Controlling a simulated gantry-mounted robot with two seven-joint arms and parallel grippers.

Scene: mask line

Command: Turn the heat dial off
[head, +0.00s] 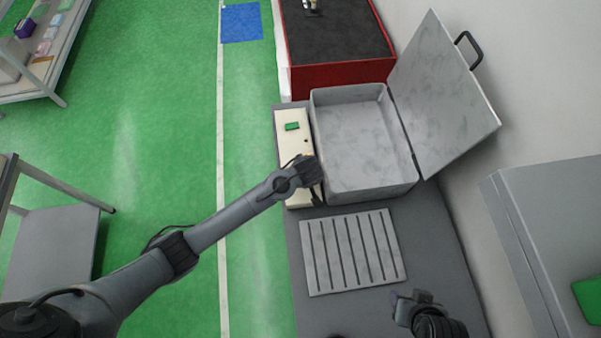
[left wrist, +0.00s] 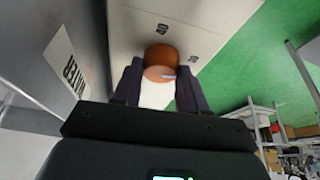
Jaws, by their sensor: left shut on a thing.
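The heat dial (left wrist: 160,56) is a round orange-brown knob with a small pale mark, on the cream control panel (head: 292,145). In the left wrist view it sits between the two dark fingers of my left gripper (left wrist: 160,75), which is shut on it. In the head view my left gripper (head: 312,182) is at the near end of the panel and hides the dial. Small dark markings show on the panel beside the dial, too blurred to read. My right gripper (head: 412,303) is over the grey bench at the lower right, away from the panel.
An open grey tank (head: 362,187) with a raised lid (head: 441,95) stands right beside the panel. A green button (head: 292,126) is on the panel's far end. A slatted rack (head: 352,250) lies in front of the tank. A red-sided bin (head: 345,78) stands behind.

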